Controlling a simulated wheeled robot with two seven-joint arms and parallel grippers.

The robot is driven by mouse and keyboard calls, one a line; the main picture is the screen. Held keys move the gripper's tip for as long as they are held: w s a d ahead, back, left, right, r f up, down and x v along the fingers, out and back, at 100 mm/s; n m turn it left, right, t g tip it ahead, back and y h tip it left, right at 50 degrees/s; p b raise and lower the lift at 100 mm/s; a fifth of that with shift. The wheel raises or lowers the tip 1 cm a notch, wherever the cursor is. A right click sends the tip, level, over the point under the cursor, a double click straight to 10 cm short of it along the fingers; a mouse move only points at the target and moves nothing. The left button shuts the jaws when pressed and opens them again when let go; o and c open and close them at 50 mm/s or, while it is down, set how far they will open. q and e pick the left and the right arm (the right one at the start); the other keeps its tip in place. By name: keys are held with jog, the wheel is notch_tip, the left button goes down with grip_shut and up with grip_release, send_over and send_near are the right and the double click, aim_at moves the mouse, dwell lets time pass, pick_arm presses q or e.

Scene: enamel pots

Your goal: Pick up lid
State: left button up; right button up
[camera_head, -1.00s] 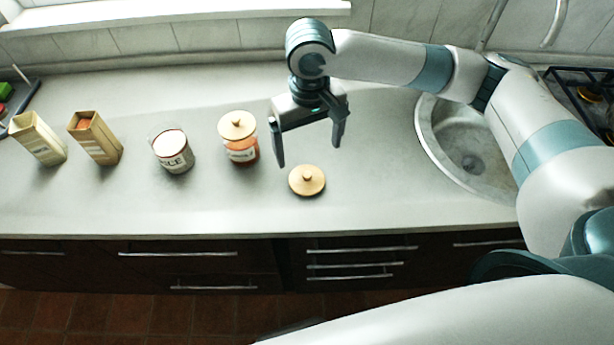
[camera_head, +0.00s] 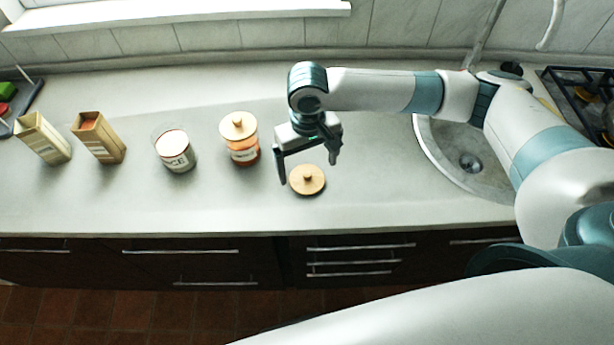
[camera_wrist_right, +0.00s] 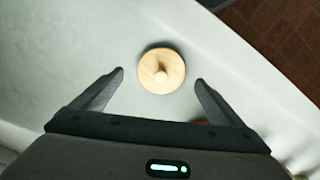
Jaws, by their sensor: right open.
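A round wooden lid (camera_head: 307,181) with a small knob on top lies flat on the counter, right of the jars. It also shows in the right wrist view (camera_wrist_right: 161,72), just beyond the fingertips and roughly centred between them. My right gripper (camera_head: 308,172) is open and empty, above and slightly behind the lid, pointing down; its fingers also frame the lid in the wrist view (camera_wrist_right: 161,76). A glass jar (camera_head: 243,155) with reddish contents and its own wooden lid (camera_head: 238,126) stands left of the gripper. My left gripper is not in view.
A glass jar with a lettered label (camera_head: 177,157) and two open boxes (camera_head: 42,138) (camera_head: 99,137) stand further left on the counter (camera_head: 120,205). A round sink (camera_head: 455,165) lies to the right. The counter in front of the jars is clear.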

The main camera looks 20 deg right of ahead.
aim_at(307, 174)
jog(key=shift+a+f+p, duration=0.1)
jog(key=shift+f+p, duration=0.45)
jog(key=shift+f, duration=1.35)
jog(key=shift+c, duration=0.3)
jog(key=c, duration=1.1)
